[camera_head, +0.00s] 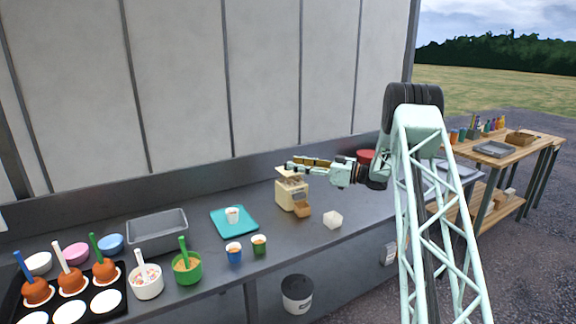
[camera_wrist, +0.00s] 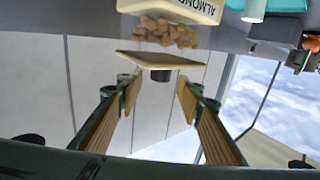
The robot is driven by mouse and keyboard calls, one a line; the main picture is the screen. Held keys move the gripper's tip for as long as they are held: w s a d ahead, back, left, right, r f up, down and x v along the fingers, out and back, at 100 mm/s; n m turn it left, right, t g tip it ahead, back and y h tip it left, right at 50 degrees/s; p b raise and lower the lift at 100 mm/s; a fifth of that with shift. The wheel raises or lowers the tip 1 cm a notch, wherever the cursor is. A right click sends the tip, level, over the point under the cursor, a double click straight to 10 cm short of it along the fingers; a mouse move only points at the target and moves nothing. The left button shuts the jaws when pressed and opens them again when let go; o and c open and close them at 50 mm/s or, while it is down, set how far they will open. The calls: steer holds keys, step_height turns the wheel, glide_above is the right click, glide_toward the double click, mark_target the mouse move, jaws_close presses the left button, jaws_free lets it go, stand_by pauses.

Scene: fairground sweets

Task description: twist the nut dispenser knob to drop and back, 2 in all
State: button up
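The cream nut dispenser (camera_head: 286,192) stands on the grey counter below my gripper (camera_head: 292,168). In the wrist view the picture is upside down. There the dispenser body (camera_wrist: 185,10) carries an "ALMOND" label, and nuts (camera_wrist: 163,32) show beside a flat tan plate (camera_wrist: 150,60). A short dark knob (camera_wrist: 160,75) sticks out from the plate. My gripper (camera_wrist: 158,88) is open, its two tan-padded fingers on either side of the knob with gaps. Nothing is held. I cannot tell how the knob is turned.
A teal tray (camera_head: 245,229) with a white cup (camera_head: 232,215) lies left of the dispenser. Two small filled cups (camera_head: 234,252) stand in front of the tray. A grey pan (camera_head: 158,232) and toffee apples (camera_head: 37,291) are further left.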

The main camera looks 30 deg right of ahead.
steer(key=shift+b+x, duration=0.3)
steer(key=shift+x, duration=1.75)
steer(key=shift+c, duration=0.2)
steer(key=c, duration=0.8)
